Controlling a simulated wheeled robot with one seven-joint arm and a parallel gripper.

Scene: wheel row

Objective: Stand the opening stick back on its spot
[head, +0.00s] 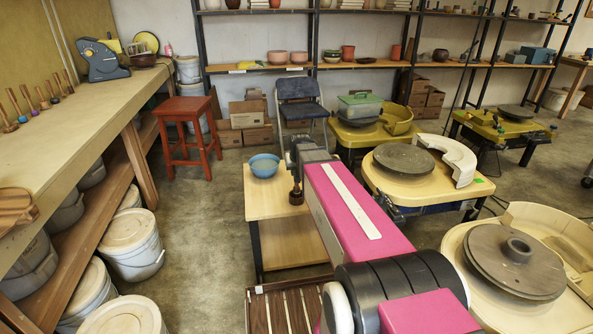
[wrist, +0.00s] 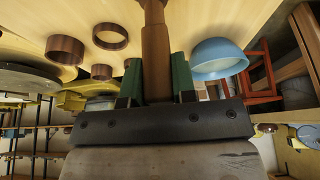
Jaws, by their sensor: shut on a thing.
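In the wrist view, my gripper (wrist: 156,80) has its green fingers shut on a brown wooden stick (wrist: 156,48), which I take to be the opening stick. Its far end runs out of the top of the picture, so I cannot tell whether it touches anything. Brown rings (wrist: 110,36) sit on the pale tabletop beside it. In the head view, my gripper (head: 296,192) is over the small wooden table (head: 262,207), right of the blue bowl (head: 264,166). The bowl also shows in the wrist view (wrist: 219,57). My arm hides part of this table in the head view.
A long bench (head: 80,122) on the left carries several upright wooden sticks (head: 40,95). A red stool (head: 187,135) and a blue chair (head: 300,105) stand behind the small table. Potter's wheels (head: 405,162) line the right. Lidded buckets (head: 132,243) stand at left; bare floor lies between.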

